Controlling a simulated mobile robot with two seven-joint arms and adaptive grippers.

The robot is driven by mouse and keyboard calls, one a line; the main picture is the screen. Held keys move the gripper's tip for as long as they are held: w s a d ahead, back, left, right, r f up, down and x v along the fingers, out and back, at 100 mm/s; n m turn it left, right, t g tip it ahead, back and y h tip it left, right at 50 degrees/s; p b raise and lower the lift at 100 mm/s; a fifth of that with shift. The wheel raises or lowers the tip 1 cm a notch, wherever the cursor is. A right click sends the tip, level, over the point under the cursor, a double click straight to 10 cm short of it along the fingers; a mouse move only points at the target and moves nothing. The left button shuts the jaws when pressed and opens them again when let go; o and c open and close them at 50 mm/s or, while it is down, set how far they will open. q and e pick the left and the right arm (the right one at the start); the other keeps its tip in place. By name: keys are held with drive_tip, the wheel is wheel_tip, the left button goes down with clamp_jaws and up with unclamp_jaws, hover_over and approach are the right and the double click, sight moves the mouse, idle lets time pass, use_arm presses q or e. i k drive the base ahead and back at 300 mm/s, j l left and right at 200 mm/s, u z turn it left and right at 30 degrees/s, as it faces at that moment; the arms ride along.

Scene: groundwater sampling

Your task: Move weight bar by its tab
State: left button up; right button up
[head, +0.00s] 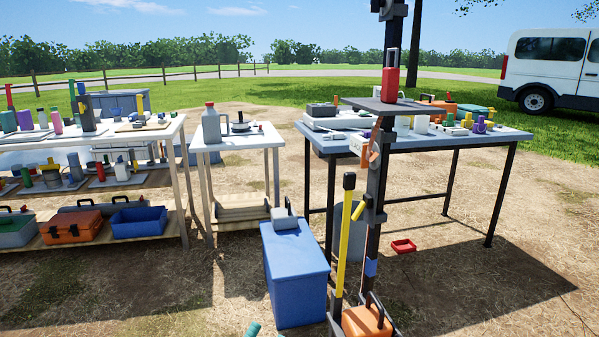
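I cannot pick out a weight bar or its tab for certain in the head view. A tall yellow bar (344,240) with a black top stands nearly upright beside the dark post (377,190). An orange case (366,321) with a dark handle sits low at the foot of the post, partly cut by the bottom edge. Neither of my grippers can be made out in this view. A small teal piece (252,330) shows at the bottom edge, too cropped to identify.
A blue chest (295,272) stands on the ground in front. A grey-topped table (480,139) with many small items is behind the post. A small table (262,137) holds a grey jug (211,124). A loaded shelf (160,228) is left. A red tray (403,246) lies on open ground.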

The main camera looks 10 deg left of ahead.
sight(349, 178)
drive_tip(key=i+j, duration=0.15)
drive_tip(key=j, duration=0.25)
drive_tip(key=i+j, duration=0.15)
drive_tip(key=j, duration=0.3)
drive_tip(key=i+j, duration=0.15)
drive_tip(key=j, duration=0.25)
drive_tip(key=i+j, duration=0.15)
drive_tip(key=j, duration=0.25)
drive_tip(key=i+j, duration=0.1)
drive_tip(key=j, duration=0.3)
